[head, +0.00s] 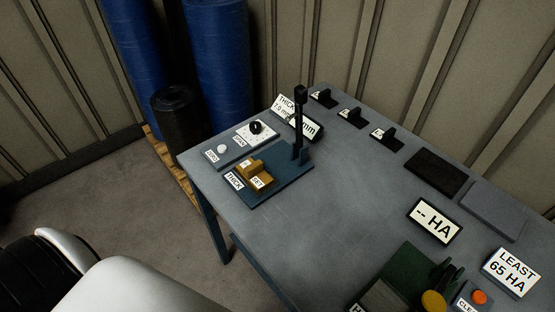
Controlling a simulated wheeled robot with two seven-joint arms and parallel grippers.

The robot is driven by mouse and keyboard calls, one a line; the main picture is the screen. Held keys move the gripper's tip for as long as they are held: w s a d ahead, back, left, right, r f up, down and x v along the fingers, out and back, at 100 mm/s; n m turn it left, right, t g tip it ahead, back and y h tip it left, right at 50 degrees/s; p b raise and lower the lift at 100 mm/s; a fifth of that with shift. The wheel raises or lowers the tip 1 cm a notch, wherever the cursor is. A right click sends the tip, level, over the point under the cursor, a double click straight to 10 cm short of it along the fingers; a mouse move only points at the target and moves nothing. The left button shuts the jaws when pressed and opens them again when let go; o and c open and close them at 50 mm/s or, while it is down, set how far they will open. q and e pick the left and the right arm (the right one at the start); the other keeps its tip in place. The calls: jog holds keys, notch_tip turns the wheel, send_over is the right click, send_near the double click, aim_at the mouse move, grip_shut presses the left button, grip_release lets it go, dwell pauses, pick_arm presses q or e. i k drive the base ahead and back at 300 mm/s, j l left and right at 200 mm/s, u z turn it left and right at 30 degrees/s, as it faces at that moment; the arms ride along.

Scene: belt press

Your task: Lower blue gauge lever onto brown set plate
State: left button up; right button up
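The blue thickness gauge base (290,177) lies on the grey table near its left corner, with a "THICK" label at its front. The brown set plate (257,171), labelled "SET", is a small stepped block on this base. The gauge lever (299,123) stands upright at the back right of the base. It looks very dark, with a black end at its top, and is raised clear of the set plate. Neither of my grippers is in view.
Beside the gauge are a "ZERO" button (222,149), a black knob (256,127) and a thickness display (308,126). Several black blocks line the back edge. A "-- HA" display (435,221) and green hardness device (400,275) stand right. Blue rolls (217,60) stand behind.

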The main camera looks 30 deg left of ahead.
aim_at(301, 92)
jog(key=j+z, duration=0.2)
jog(key=j, duration=0.2)
jog(key=k+j+z, duration=0.1)
jog(key=j+z, duration=0.15)
jog(key=k+j+z, duration=0.2)
jog(key=j, duration=0.3)
jog(key=j+z, duration=0.2)
jog(key=j, duration=0.15)
